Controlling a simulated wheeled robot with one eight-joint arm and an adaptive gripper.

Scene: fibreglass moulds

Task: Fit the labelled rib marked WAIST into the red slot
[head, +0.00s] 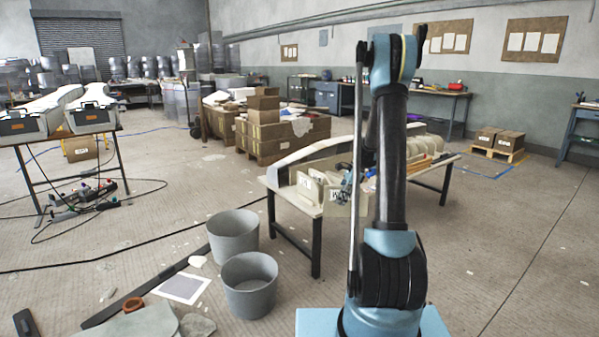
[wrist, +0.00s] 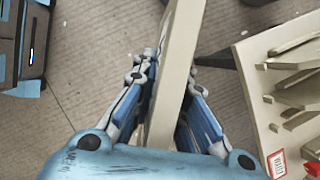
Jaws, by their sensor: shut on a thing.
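A flat beige rib (head: 338,205) hangs in my gripper (head: 347,184) at the near edge of the work table; the dark letters on it start "WA" and the rest is covered. In the wrist view the rib (wrist: 182,40) is seen edge-on, running between the two blue fingers of my gripper (wrist: 172,78), which are shut on it. A beige slotted piece (wrist: 295,100) with several fins lies at the right of the wrist view, apart from the rib. It bears a small red-edged label (wrist: 277,163), too small to read surely. I cannot make out a red slot.
The pale work table (head: 285,191) carries a long curved mould (head: 315,150), upright beige pieces (head: 308,186) and clutter at its right. Two grey bins (head: 233,235) stand on the floor before it. Stacked cartons (head: 265,132) are behind. My arm hides part of the table.

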